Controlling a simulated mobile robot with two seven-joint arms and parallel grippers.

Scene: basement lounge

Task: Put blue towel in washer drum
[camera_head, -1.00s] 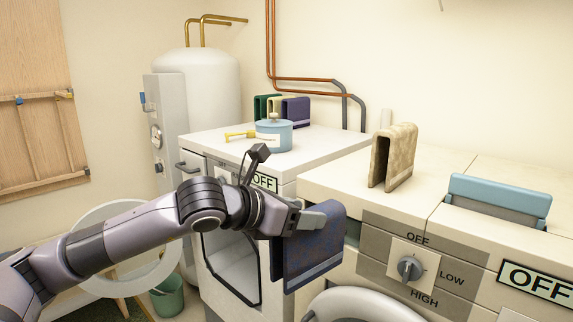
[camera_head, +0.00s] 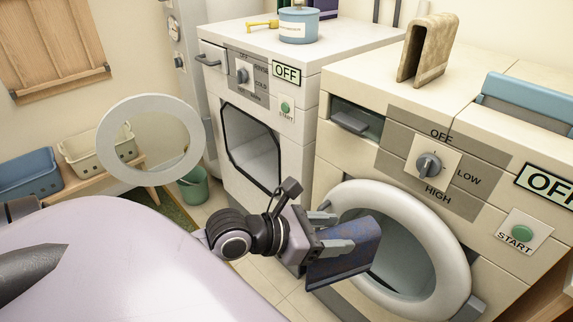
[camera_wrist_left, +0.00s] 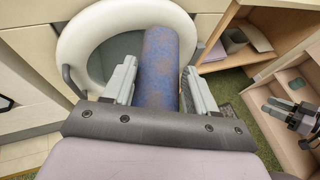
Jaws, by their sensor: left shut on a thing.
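My left gripper (camera_head: 330,230) is shut on the folded blue towel (camera_head: 345,258), which has reddish specks. It holds the towel in the air in front of the right machine's round door (camera_head: 452,262). In the left wrist view the towel (camera_wrist_left: 160,70) stands between the two fingers (camera_wrist_left: 157,88). The washer (camera_head: 308,70), with rinse and cold marks on its panel, stands to the left. Its octagonal drum opening (camera_head: 250,150) is uncovered and looks empty. Its ring-shaped door (camera_head: 112,140) is swung wide to the left. My right gripper (camera_wrist_left: 290,108) shows at the right edge of the wrist view.
The right machine has a dial (camera_head: 428,165) and a start button (camera_head: 522,232). A tan towel (camera_head: 428,50) and a blue tub (camera_head: 298,25) stand on top. Baskets (camera_head: 28,172) and a green bucket (camera_head: 194,188) are at left. Floor between my arm and the washer is clear.

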